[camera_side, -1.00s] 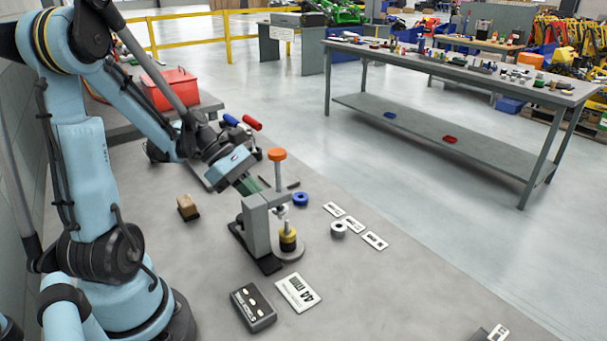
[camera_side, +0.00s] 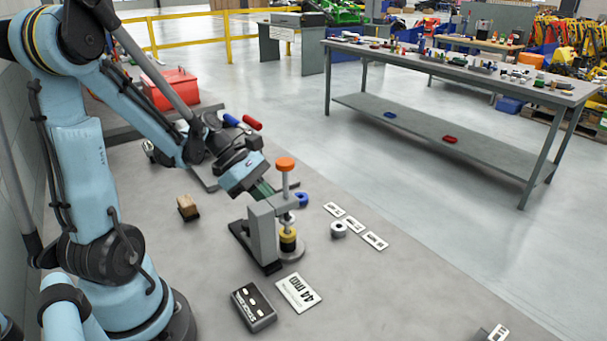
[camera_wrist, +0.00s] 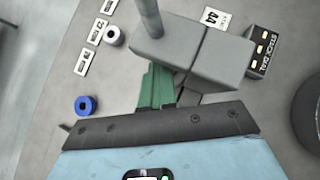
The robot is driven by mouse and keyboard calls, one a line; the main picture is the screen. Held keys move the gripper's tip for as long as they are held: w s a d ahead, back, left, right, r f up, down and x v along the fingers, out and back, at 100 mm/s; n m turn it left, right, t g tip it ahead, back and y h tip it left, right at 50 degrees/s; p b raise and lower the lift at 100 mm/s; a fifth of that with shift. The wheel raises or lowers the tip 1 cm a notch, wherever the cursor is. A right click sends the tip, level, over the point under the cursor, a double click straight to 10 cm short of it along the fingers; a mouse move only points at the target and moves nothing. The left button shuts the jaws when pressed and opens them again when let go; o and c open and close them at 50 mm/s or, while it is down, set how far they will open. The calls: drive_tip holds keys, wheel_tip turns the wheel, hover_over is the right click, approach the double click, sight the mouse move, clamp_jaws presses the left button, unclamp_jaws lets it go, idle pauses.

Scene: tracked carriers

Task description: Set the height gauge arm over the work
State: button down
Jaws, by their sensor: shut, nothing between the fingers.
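The height gauge has a grey post (camera_side: 263,232) on a dark base and a grey arm (camera_side: 279,204) reaching right. A rod with an orange knob (camera_side: 285,164) passes up through the arm. Below the arm, the yellow and black work (camera_side: 288,240) stands on a round grey disc (camera_side: 289,254). The arm and rod look about over the work, but exact alignment is unclear. My gripper (camera_side: 266,190) is shut and empty, its green fingers close beside the gauge's top. In the wrist view, the fingers (camera_wrist: 157,85) are at the grey block's edge; contact is unclear.
A white ring (camera_side: 338,229) and several label cards (camera_side: 354,226) lie to the right. A dark box (camera_side: 253,307) and a "44 mm" card (camera_side: 298,293) lie in front. A brown block (camera_side: 187,207) is left.

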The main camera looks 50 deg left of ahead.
drive_tip(key=shift+d+r, duration=0.2)
drive_tip(key=shift+d, duration=0.4)
drive_tip(key=shift+s+a, duration=0.25)
drive_tip(key=shift+a, duration=0.2)
drive_tip(key=s+a+r, duration=0.5)
drive_tip(key=a+r, duration=0.1)
drive_tip(key=a, duration=0.4)
drive_tip(key=shift+r, duration=0.35)
drive_tip(key=shift+d+f, duration=0.1)
drive_tip(key=shift+d, duration=0.05)
drive_tip(key=x, duration=0.7)
drive_tip(key=d+r+x, duration=0.1)
drive_tip(key=x, duration=0.3)
drive_tip(key=shift+w, duration=0.2)
drive_tip(key=shift+w+d+r, duration=0.15)
drive_tip(key=shift+w+d, duration=0.2)
drive_tip(key=shift+d, duration=0.35)
